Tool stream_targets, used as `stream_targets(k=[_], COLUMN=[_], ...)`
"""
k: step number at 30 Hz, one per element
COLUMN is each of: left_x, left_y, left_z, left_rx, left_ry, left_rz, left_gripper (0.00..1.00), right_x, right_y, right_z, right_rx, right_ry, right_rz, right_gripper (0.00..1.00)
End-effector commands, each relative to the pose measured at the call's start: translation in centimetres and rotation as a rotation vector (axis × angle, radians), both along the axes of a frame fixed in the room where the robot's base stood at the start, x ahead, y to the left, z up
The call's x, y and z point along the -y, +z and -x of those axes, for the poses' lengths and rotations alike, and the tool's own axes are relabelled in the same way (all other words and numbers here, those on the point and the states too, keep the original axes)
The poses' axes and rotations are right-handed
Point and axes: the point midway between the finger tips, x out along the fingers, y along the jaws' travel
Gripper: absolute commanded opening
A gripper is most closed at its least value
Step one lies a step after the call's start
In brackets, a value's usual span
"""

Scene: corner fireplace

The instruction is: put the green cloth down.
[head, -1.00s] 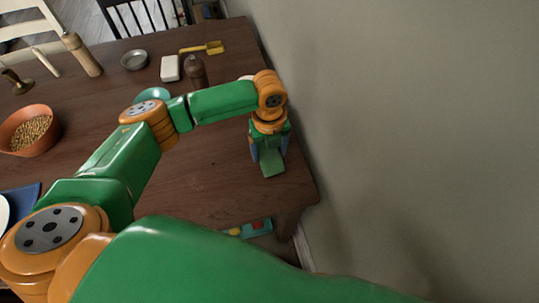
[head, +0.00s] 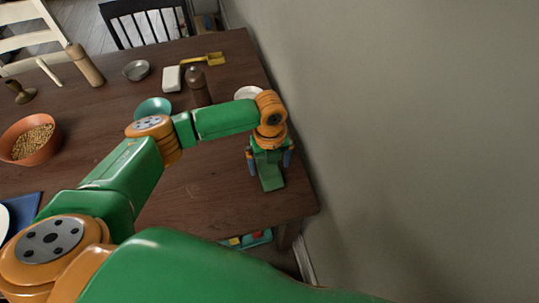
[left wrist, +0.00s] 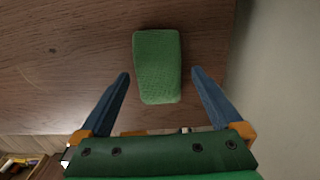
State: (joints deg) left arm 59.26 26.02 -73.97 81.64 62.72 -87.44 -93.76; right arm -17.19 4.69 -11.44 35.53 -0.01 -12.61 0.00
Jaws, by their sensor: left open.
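The green cloth (head: 270,180) is a small folded block near the right edge of the dark wooden table. In the left wrist view the cloth (left wrist: 157,66) appears to lie flat on the wood. My left gripper (head: 269,168) is above it, with its blue fingers one on each side. In the left wrist view the open left gripper (left wrist: 160,76) shows a clear gap between each finger and the cloth. My arm hides part of the table. My right gripper is not in view.
The table (head: 205,195) ends close by a bare wall (head: 410,130). A pepper mill (head: 197,88), a white plate (head: 247,92) and a teal bowl (head: 152,107) stand beyond my arm. Colourful items (head: 247,240) show below the table's front edge. Wood left of the cloth is clear.

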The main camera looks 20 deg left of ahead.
Motion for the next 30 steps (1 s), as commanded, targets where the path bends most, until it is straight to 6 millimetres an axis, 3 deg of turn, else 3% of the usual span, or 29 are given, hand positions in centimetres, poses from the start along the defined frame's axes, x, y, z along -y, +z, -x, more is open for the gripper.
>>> stream_targets(k=[6,12,30], left_x=[0.0,0.0,0.0], left_y=[6.3,10.0,10.7], left_z=[-0.1,-0.1,0.0], left_rx=[0.007,0.004,0.001], left_ry=[-0.001,0.001,0.001], left_rz=[0.000,0.000,-0.001], left_gripper=[1.00,1.00,1.00], right_x=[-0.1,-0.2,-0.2], right_y=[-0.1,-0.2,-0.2], right_z=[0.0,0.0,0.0], right_rx=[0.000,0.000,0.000], right_ry=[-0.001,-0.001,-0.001], right_rz=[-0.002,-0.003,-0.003], right_gripper=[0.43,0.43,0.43])
